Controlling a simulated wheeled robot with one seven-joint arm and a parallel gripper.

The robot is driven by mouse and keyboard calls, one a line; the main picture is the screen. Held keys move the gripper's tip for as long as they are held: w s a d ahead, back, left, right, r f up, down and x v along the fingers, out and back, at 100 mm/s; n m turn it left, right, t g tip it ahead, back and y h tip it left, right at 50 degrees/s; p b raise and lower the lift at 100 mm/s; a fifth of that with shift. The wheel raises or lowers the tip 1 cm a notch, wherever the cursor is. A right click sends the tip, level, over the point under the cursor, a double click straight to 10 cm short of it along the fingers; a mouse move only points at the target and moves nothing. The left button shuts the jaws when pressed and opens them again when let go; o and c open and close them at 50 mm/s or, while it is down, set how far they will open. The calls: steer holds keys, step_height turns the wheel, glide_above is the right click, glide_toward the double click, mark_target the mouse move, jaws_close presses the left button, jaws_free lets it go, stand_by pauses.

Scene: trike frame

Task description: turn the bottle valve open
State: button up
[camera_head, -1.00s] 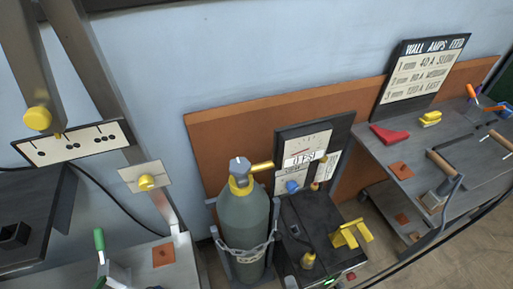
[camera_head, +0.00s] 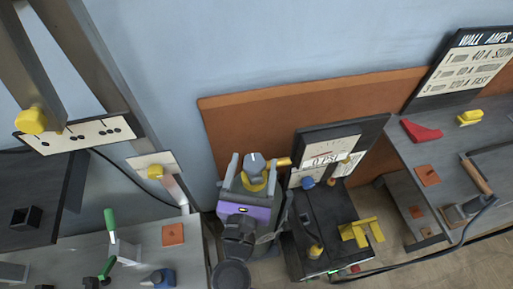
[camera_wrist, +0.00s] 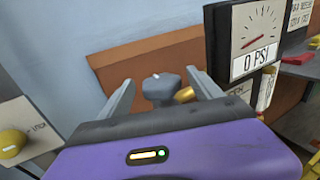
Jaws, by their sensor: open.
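The bottle valve is a grey knob (camera_head: 255,164) on a yellow collar, with a yellow outlet pointing right, atop the gas bottle. In the wrist view the grey knob (camera_wrist: 163,88) shows between my two fingers, with the yellow outlet (camera_wrist: 184,95) to its right. My gripper (camera_head: 250,162) is open, one finger on each side of the knob. I cannot tell whether either finger touches it. The bottle's body is mostly hidden under my purple gripper housing and arm. The gauge (camera_wrist: 257,40) reads 0 PSI.
A black welder box (camera_head: 335,225) with a yellow bracket (camera_head: 361,232) stands right of the bottle. An orange board (camera_head: 240,125) stands behind. A grey bench (camera_head: 440,150) is at right, another table (camera_head: 190,255) at left. A yellow knob panel (camera_wrist: 14,140) is at far left.

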mark_target(256, 153)
steer(key=shift+w+d, duration=0.15)
steer(key=shift+w, duration=0.9)
steer(key=shift+w+d, duration=0.1)
steer(key=shift+w, duration=0.95)
steer(key=shift+c, duration=0.4)
steer(key=c, duration=1.3)
